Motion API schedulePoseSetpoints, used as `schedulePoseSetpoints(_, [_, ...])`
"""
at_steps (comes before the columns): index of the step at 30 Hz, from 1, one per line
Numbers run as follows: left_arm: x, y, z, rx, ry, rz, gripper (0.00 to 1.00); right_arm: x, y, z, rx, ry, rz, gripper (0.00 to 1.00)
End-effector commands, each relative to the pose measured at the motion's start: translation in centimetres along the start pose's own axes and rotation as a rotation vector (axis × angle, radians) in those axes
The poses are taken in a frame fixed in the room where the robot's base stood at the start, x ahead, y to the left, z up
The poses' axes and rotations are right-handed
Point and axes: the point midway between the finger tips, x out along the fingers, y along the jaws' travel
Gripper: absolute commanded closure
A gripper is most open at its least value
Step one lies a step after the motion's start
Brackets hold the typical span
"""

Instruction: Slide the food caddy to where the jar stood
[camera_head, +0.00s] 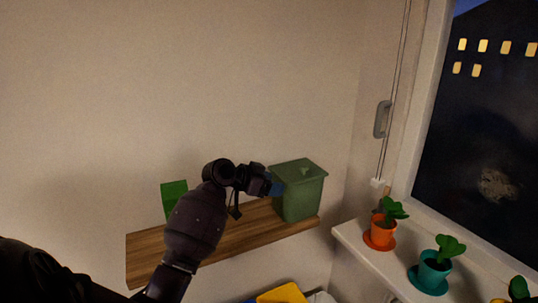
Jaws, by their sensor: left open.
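The food caddy (300,192), a green lidded bin, stands upright at the right end of the wooden shelf (150,256). My left gripper (273,188) is at the caddy's left side, with its fingers close against that side. The gripper is open, and I cannot tell whether it touches the caddy. My left arm crosses in front of the shelf and hides part of it. No jar is in view. My right gripper is not in view.
A bright green object (173,192) stands near the shelf's left end, partly behind my arm. A windowsill at the right holds potted plants in an orange pot (380,232) and a teal pot (432,272). A yellow item (283,294) lies below the shelf.

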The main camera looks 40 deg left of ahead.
Motion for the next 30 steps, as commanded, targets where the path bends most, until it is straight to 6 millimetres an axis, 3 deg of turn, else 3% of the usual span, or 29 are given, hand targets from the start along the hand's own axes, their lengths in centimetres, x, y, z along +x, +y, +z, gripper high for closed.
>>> schedulePoseSetpoints(2, [-0.7,-1.0,-2.7,0.007,0.048,0.019,0.37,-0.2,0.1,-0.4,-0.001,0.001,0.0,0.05])
schedulePoseSetpoints(6, [-1.4,-1.8,-4.8,0.016,0.09,0.04,0.37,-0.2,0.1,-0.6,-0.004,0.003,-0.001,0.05])
schedulePoseSetpoints(20, [-1.4,-2.0,-5.3,0.018,0.102,0.045,0.37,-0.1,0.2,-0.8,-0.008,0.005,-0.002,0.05])
schedulePoseSetpoints(30, [2.5,-1.8,-5.8,0.013,0.102,0.047,0.37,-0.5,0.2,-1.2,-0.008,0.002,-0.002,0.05])
